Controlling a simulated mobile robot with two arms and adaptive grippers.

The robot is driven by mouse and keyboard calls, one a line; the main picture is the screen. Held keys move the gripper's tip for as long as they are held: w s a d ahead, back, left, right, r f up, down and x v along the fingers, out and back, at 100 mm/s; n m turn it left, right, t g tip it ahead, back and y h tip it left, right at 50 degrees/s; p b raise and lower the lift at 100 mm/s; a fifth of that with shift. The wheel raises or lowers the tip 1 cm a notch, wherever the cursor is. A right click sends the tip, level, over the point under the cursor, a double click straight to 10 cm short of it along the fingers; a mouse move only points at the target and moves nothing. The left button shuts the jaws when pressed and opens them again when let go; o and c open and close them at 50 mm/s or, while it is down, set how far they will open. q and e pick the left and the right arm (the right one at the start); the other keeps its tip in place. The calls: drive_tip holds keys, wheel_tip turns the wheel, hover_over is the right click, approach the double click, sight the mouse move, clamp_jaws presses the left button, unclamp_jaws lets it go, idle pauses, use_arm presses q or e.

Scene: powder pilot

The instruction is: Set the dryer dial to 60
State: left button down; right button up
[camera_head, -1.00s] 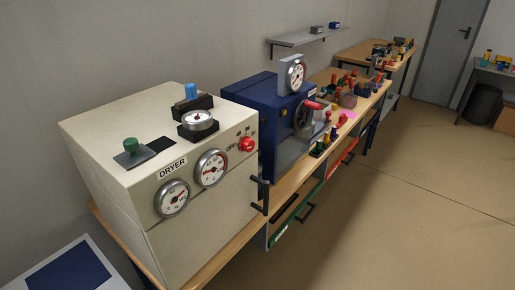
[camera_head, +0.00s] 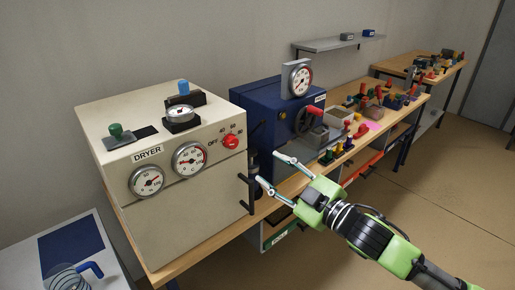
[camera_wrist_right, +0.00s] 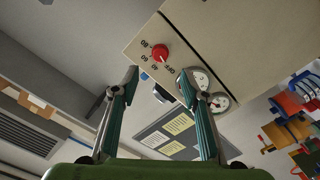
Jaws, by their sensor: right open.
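The dryer (camera_head: 185,225) is a cream box with a DRYER label and two round gauges on its sloped front. Its red dial (camera_head: 230,141) is right of the gauges, with OFF, 40, 60 and 80 around it. The dial also shows in the right wrist view (camera_wrist_right: 160,52), beyond the fingertips; its exact setting is too small to tell. My right gripper (camera_head: 268,169) is open and empty, right of the dryer and apart from the dial. Its two spread fingers show in the right wrist view (camera_wrist_right: 158,75). My left gripper is not in view.
A black handle (camera_head: 247,193) stands out at the dryer's right edge. A blue machine (camera_head: 262,110) with a gauge on top is beside the dryer. Small coloured objects crowd the wooden bench (camera_head: 400,123) beyond. Open floor (camera_head: 450,190) lies to the right.

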drive_tip(key=p, duration=0.4)
approach(234, 144)
drive_tip(key=x, duration=0.7)
drive_tip(key=shift+w, duration=0.1)
drive_tip(key=shift+x, duration=0.8)
drive_tip(key=c, duration=1.1)
